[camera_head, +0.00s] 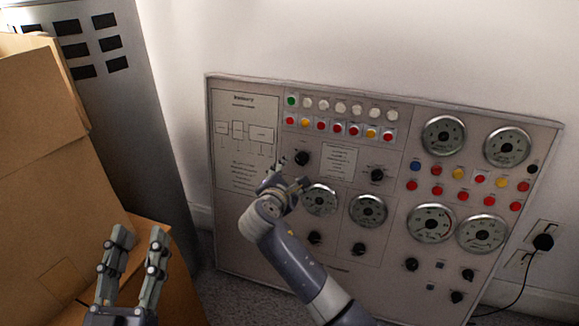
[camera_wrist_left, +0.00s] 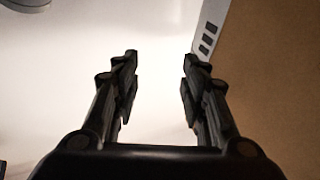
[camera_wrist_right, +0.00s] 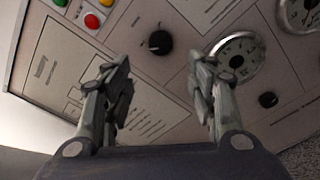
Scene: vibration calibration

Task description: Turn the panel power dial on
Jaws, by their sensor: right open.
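The grey control panel (camera_head: 240,215) leans against the wall, with several black dials, round gauges and coloured buttons. A black dial (camera_head: 302,158) sits at the panel's upper left, under the rows of buttons; it also shows in the right wrist view (camera_wrist_right: 160,41), ahead of and between the fingers. I cannot read which dial is labelled power. My right gripper (camera_head: 290,181) is open and empty, close in front of the panel just below that dial; it also shows in the right wrist view (camera_wrist_right: 165,80). My left gripper (camera_head: 138,243) is open and empty, away from the panel at the lower left.
Cardboard boxes (camera_head: 45,170) stand at the left, close to my left gripper. A grey metal cabinet (camera_head: 130,110) stands behind them. A black plug (camera_head: 543,241) with a cable sits in a wall socket at the right of the panel.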

